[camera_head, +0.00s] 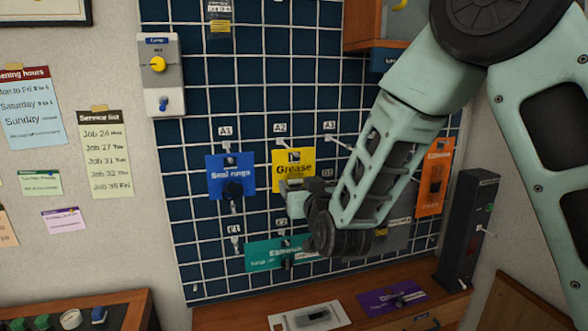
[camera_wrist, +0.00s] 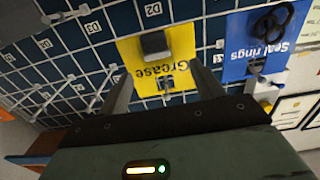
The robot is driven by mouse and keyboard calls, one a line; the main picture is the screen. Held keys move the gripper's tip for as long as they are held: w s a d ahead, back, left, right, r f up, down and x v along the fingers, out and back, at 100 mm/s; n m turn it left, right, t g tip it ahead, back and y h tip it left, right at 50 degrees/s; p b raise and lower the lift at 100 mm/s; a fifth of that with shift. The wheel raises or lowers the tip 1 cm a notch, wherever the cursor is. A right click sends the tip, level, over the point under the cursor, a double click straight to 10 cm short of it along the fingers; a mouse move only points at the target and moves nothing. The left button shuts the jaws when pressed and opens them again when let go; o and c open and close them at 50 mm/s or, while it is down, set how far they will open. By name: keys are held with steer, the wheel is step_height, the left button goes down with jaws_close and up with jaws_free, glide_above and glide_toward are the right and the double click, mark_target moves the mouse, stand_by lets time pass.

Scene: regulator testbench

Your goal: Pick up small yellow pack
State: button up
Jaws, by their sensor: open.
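The yellow pack marked Grease (camera_head: 290,162) hangs on the dark blue grid panel below label A2. It also shows upside down in the wrist view (camera_wrist: 128,50), with a small dark grey block on its face. My gripper (camera_wrist: 160,74) is open, with one finger on each side of the pack's printed part in the wrist view. Nothing is held. In the head view my gripper (camera_head: 290,187) is in front of the pack's lower part and hides it. Whether the fingers touch the pack cannot be told.
A blue Seal rings pack (camera_head: 230,172) hangs close to the left. A teal pack (camera_head: 262,254) hangs below, and an orange pack (camera_head: 435,176) is at right. Bare hooks stick out around A3. A wooden bench (camera_head: 235,318) with a white tray (camera_head: 335,318) lies beneath.

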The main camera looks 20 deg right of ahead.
mark_target(294, 175)
steer(key=shift+w+d+p, duration=0.1)
steer(key=shift+w+p, duration=0.45)
steer(key=shift+w, duration=0.9)
steer(key=shift+c, duration=0.3)
steer(key=c, duration=1)
steer(key=shift+r, duration=0.1)
